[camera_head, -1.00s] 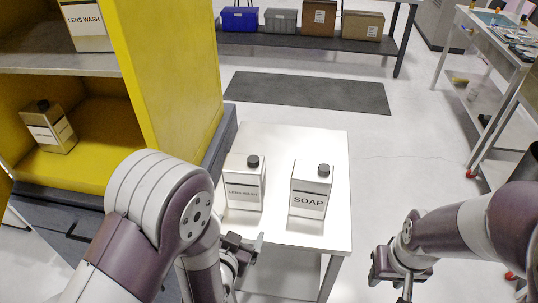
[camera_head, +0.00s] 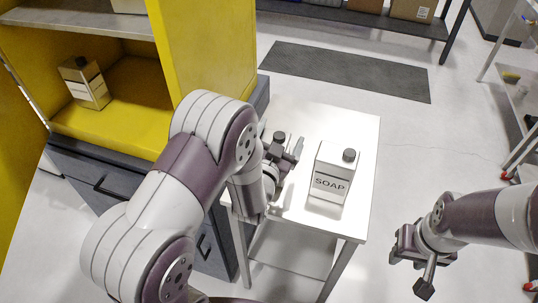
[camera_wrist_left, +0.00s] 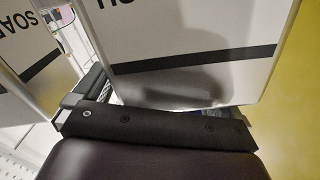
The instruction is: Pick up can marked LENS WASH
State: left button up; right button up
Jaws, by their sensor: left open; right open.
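A white can with a dark cap (camera_head: 280,137) stands on the white table, left of the white SOAP can (camera_head: 331,172). My left gripper (camera_head: 284,153) is at this can and hides most of it, including its label. In the left wrist view the can (camera_wrist_left: 190,45) fills the space close in front of the open gripper, with only the end of its upside-down lettering showing. A finger lies along its left side, between it and the SOAP can (camera_wrist_left: 25,50); the other finger is hidden. My right gripper (camera_head: 418,250) is open and empty, right of the table.
The white table (camera_head: 350,125) stands beside a yellow cabinet (camera_head: 205,45). Another can (camera_head: 84,83) stands on its lower shelf, and part of another shows above. A dark mat (camera_head: 345,70) lies beyond the table.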

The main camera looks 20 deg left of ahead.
pick_arm(q)
jog(key=shift+w+d+f, duration=0.1)
jog(key=shift+w, duration=0.5)
jog(key=shift+s, duration=0.15)
jog(key=c, duration=0.3)
grip_shut()
jog(key=shift+s, duration=0.1)
